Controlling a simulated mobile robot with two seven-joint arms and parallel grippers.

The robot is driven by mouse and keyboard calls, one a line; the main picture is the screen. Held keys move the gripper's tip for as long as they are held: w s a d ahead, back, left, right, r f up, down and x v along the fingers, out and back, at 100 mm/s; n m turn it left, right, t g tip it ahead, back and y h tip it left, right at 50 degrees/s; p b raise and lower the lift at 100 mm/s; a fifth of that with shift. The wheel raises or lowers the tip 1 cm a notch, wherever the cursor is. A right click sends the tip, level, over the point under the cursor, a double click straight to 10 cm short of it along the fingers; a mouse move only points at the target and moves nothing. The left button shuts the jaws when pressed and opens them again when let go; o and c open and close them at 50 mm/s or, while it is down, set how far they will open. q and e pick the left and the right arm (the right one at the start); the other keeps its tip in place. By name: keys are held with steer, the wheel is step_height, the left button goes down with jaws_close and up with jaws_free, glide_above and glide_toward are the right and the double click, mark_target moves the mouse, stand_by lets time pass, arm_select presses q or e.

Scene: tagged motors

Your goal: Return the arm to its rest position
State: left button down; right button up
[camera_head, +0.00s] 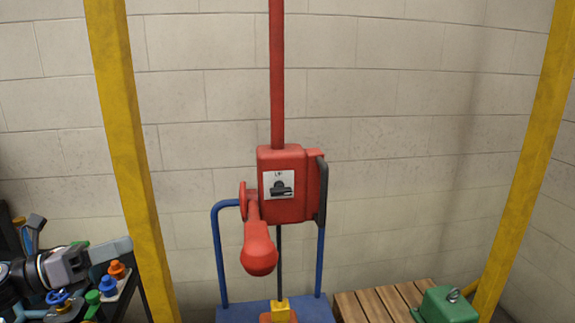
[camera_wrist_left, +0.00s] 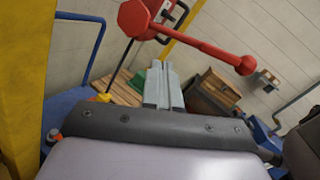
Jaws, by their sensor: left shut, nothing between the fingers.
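My left gripper (camera_head: 122,247) is at the lower left of the head view, in front of the workbench and beside the left yellow post. Its pale grey fingers are shut with nothing between them. They also show in the left wrist view (camera_wrist_left: 163,84), pointing away from the camera. The red hoist box (camera_head: 297,205) with a white label hangs in the middle, to the right of the gripper and apart from it. Its red lever (camera_head: 258,250) points down and ends in a round knob. A red lever also crosses the top of the left wrist view (camera_wrist_left: 200,45). My right gripper is not in view.
Yellow posts stand at left (camera_head: 123,130) and right (camera_head: 532,150). A blue frame (camera_head: 219,255) stands below the box. A wooden pallet (camera_head: 375,304) and a green block (camera_head: 447,308) are at lower right. A dark bench with several coloured parts (camera_head: 108,285) lies by the gripper.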

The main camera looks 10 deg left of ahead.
arm_select(q)
steer(key=w+a+r+n+t+y, duration=0.25)
steer(key=a+n+t+y, duration=0.2)
steer(key=n, duration=0.45)
steer(key=w+a+r+n+t+y, duration=0.1)
steer(key=w+a+n+t+y, duration=0.35)
steer(key=n, duration=0.45)
steer(key=a+f+n+g+y, duration=0.45)
steer(key=a+n+y, duration=0.6)
steer(key=n, duration=0.55)
steer(key=s+d+f+n+g+h, duration=0.15)
steer(key=s+d+f, duration=0.35)
steer(key=d+f, duration=0.5)
steer(key=s+d+f+g+h, duration=0.25)
steer(key=s+d+f, duration=0.35)
steer(key=f, duration=0.7)
steer(key=s+d+f+n+g+h, duration=0.1)
steer(key=s+d+f, duration=0.3)
steer(key=s+d, duration=0.4)
steer(key=s+d+f+n+g+h, duration=0.1)
steer(key=s+d+f, duration=0.3)
steer(key=s+d, duration=0.5)
steer(key=d+n+h, duration=0.1)
steer(key=d, duration=0.2)
steer(key=shift+d+f+n, duration=0.2)
steer(key=shift+f+n, duration=0.15)
steer(key=shift+f, duration=0.05)
